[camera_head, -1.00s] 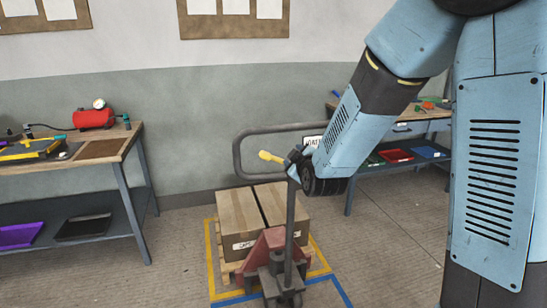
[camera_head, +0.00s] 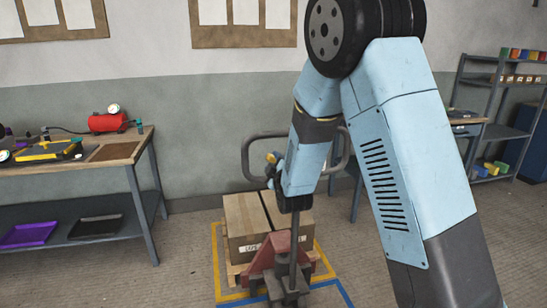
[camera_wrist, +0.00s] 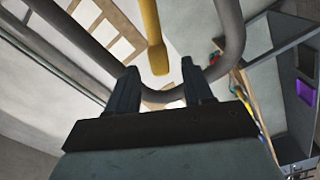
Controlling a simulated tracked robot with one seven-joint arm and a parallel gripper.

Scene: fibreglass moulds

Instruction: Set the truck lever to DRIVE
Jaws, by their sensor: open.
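The pallet truck stands in the middle of the head view, with a red body (camera_head: 264,262) and a grey looped handle (camera_head: 247,158). Its yellow lever (camera_head: 271,158) shows only as a small piece beside my gripper (camera_head: 275,172). In the wrist view, the lever (camera_wrist: 152,28) runs down from the top, and its rounded end lies between the tips of my gripper's two dark fingers (camera_wrist: 160,78). The gripper is open, with a gap seen on both sides of the lever. The handle loop (camera_wrist: 232,40) passes behind the fingers. My arm hides the mast's top and any lever markings.
A cardboard box (camera_head: 243,222) sits on a pallet inside yellow and blue floor lines. A workbench (camera_head: 125,151) with a red tank (camera_head: 107,122) stands at left. A shelf rack (camera_head: 490,100) stands at right. Floor is clear between workbench and pallet.

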